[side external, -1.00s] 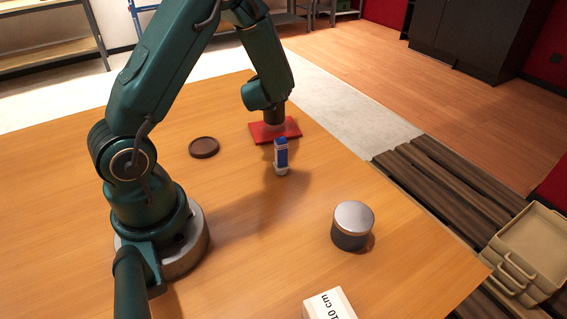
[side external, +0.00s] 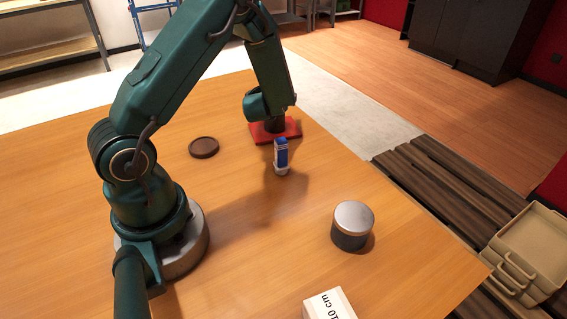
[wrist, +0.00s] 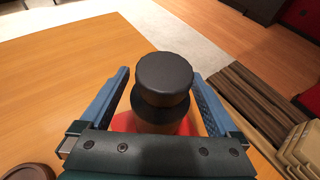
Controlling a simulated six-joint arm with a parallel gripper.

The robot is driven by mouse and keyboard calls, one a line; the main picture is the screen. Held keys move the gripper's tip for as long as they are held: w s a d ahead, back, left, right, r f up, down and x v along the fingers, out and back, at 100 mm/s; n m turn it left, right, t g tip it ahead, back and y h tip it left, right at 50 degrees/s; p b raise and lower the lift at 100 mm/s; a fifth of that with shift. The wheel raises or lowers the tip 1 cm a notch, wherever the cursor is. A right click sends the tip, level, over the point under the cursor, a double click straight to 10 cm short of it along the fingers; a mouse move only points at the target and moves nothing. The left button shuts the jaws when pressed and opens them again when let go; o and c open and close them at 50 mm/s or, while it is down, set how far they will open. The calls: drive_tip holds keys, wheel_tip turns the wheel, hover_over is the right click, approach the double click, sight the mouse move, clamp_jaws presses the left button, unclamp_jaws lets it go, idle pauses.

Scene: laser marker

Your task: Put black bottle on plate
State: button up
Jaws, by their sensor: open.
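The black bottle (wrist: 165,78) stands upright between my gripper's two blue fingers in the wrist view, its round dark cap towards the camera. My gripper (wrist: 161,74) is open, with a gap showing between each finger and the bottle's cap. A red flat square plate (side external: 291,129) lies on the table, and a bit of it shows beneath the bottle in the wrist view (wrist: 124,122). In the side view the dark shape over the plate is small, and bottle and gripper are hard to tell apart. I cannot tell whether the bottle's base touches the plate.
A blue-and-white item (side external: 281,157) stands close in front of the plate. A round brown dish (side external: 203,147) lies to its left. A metal-lidded dark canister (side external: 352,226) and a white "10 cm" block (side external: 329,304) stand nearer the front. Beige trays (side external: 528,250) stand at the right.

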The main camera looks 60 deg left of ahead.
drive_tip(key=shift+r, duration=0.1)
drive_tip(key=shift+s+d+r, duration=0.1)
drive_tip(key=shift+d+r, duration=0.05)
drive_tip(key=shift+d, duration=0.05)
drive_tip(key=v, duration=1.1)
drive_tip(key=s+d+n+g+h, duration=0.35)
drive_tip(key=s+n+g, duration=0.25)
drive_tip(key=s+n, duration=0.8)
drive_tip(key=w+d+r+n+t+h, duration=0.1)
drive_tip(key=d+r+n+h, duration=0.1)
drive_tip(key=d+n, duration=0.3)
drive_tip(key=w+d+r+n+t+h, duration=0.1)
drive_tip(key=d+r+n+t+h, duration=0.1)
drive_tip(key=d+n+h, duration=0.3)
drive_tip(key=d+r+n, duration=0.1)
drive_tip(key=d, duration=0.2)
drive_tip(key=shift+w+d+n, duration=0.3)
drive_tip(key=shift+d, duration=0.05)
